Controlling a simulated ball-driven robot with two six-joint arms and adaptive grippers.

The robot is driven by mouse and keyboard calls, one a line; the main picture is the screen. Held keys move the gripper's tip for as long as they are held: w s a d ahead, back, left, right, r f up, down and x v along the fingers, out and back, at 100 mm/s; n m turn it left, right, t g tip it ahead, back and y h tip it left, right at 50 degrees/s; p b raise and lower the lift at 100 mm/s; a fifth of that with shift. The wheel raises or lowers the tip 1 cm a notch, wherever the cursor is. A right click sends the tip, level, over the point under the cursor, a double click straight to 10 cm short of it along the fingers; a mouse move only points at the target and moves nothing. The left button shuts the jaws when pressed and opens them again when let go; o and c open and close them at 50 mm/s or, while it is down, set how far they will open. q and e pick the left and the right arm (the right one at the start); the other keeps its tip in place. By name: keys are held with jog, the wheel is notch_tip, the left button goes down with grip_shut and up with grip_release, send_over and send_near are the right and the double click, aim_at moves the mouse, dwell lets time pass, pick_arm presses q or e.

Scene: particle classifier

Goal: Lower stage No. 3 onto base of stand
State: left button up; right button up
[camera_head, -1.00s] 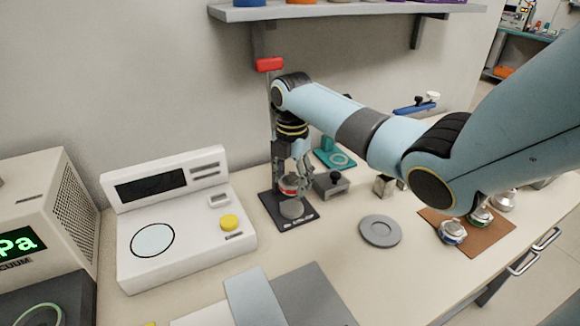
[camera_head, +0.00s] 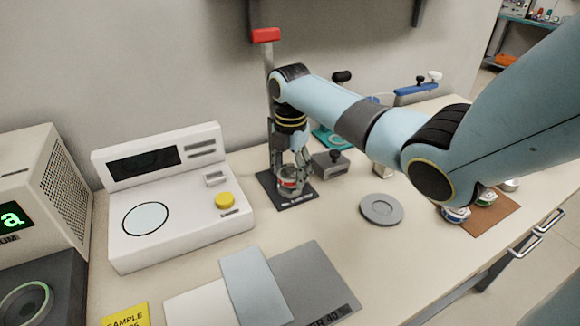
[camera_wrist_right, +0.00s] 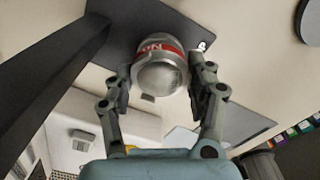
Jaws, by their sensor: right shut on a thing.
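My right gripper (camera_head: 291,172) is shut on a silver stage with a red band (camera_head: 289,183), pointing down at the stand. The stage shows in the right wrist view (camera_wrist_right: 160,68) between the two fingers, with part of its red label readable. The stage is low over the dark base of the stand (camera_head: 300,199); whether it touches the base or what lies under it I cannot tell. The stand's post (camera_head: 268,65) with a red top rises behind my gripper. My left gripper is not in view.
A white instrument with a yellow button (camera_head: 224,200) stands to the left. A grey block with a black knob (camera_head: 331,163) is close on the right. A grey round dish (camera_head: 381,209) lies farther right, and a brown mat (camera_head: 490,220) holds other stages. Flat sheets lie in front.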

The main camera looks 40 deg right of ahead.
dwell(0.4)
jog(key=shift+p, duration=0.6)
dwell(0.3)
jog(key=shift+f+b, duration=0.35)
jog(key=shift+f, duration=0.25)
dwell(0.8)
jog(key=o, duration=1.3)
jog(key=shift+o, duration=0.2)
notch_tip(320, 180, up, 12)
jog(key=shift+s+f, duration=0.1)
jog(key=shift+s, duration=0.05)
